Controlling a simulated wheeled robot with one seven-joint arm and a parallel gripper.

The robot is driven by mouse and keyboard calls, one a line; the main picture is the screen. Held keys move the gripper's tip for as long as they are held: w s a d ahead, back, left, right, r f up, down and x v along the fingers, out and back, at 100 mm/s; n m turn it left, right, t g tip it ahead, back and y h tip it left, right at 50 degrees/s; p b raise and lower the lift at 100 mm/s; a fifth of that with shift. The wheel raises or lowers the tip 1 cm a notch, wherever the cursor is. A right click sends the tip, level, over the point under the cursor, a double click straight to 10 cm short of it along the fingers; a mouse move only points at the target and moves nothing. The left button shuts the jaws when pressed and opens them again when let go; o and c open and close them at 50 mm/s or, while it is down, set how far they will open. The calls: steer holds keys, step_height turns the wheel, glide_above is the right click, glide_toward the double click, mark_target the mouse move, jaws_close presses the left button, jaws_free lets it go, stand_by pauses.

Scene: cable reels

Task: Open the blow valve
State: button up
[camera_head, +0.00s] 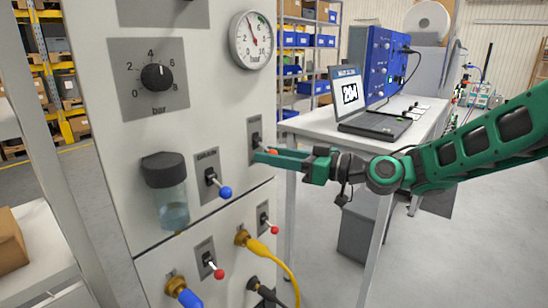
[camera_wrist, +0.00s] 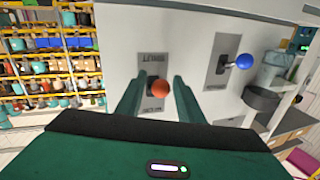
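My gripper (camera_head: 262,156) is at the upper right of the grey panel, in front of a lever valve (camera_head: 254,127). In the wrist view, the two green fingers of my gripper (camera_wrist: 156,86) stand apart on either side of that valve's orange-red ball knob (camera_wrist: 160,89). I see gaps between ball and fingers. A second lever valve with a blue ball knob (camera_head: 225,192) is to the lower left; the blue knob also shows in the wrist view (camera_wrist: 245,61). The plate lettering is too small to read surely, so I cannot tell which one is the blow valve.
The panel also has a dial knob (camera_head: 157,77), a pressure gauge (camera_head: 252,40) and a clear filter bowl (camera_head: 172,205). Lower down are two red-knobbed levers (camera_head: 219,274) and plugged hoses, one yellow (camera_head: 278,260). A bench with a laptop (camera_head: 365,115) stands behind my arm.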

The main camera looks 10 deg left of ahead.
jaws_close()
steer(key=shift+d+r+m+g+h, duration=0.25)
steer(key=shift+r+h, duration=0.4)
steer(key=shift+h, duration=0.45)
steer(key=shift+r+m+g+h, duration=0.35)
steer(key=shift+r+h, duration=0.3)
steer(key=shift+h, duration=0.45)
steer(key=shift+w+a+r+m+g+h, duration=0.15)
steer(key=shift+r+g+h, duration=0.2)
steer(key=shift+h, duration=0.4)
steer(key=shift+s+d+r+m+g+h, duration=0.1)
steer(key=shift+r+g+h, duration=0.2)
steer(key=shift+h, duration=0.5)
steer(key=shift+w+a+r+m+g+h, duration=0.15)
steer(key=shift+r+g+h, duration=0.2)
steer(key=shift+h, duration=0.4)
steer(key=shift+s+r, duration=0.1)
